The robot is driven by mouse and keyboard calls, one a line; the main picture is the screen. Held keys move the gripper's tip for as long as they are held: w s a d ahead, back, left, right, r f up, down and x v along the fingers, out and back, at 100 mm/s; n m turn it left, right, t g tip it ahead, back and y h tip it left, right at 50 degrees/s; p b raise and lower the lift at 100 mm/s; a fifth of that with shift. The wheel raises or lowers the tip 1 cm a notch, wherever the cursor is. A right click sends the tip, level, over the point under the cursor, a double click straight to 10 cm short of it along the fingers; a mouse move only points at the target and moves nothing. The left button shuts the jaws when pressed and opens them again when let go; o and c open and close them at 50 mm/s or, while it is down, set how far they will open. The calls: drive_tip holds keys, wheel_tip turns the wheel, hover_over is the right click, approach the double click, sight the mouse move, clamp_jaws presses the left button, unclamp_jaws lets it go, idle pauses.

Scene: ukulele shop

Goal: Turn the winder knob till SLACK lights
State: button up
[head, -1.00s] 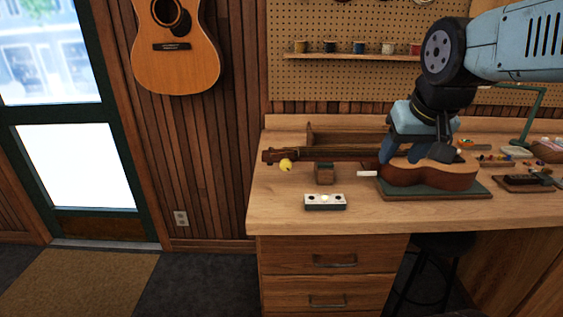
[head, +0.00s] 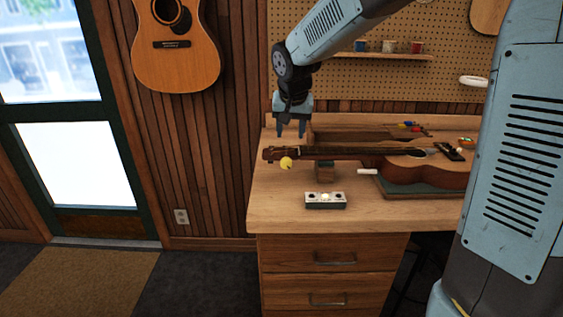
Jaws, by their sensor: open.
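A small yellow knob (head: 286,163), which looks like the winder knob, sits at the headstock end of the ukulele (head: 400,170). The ukulele lies on the bench, its neck pointing left over a wooden neck rest (head: 324,172). A white-topped box (head: 325,200) with dark round spots stands in front of the neck; it looks like the indicator, but its lettering is too small to read and I cannot tell whether any lamp is lit. My gripper (head: 291,134) is open and empty, pointing down above and behind the headstock, apart from the knob.
A small white stick-like object (head: 368,171) lies by the ukulele body, which rests on a green mat (head: 415,189). A pegboard shelf (head: 385,56) with spools is behind. The bench's (head: 270,208) front left is clear. My arm hides the right side.

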sight(286, 161)
drive_tip(key=x, duration=1.4)
drive_tip(key=shift+a, duration=0.25)
drive_tip(key=c, duration=0.8)
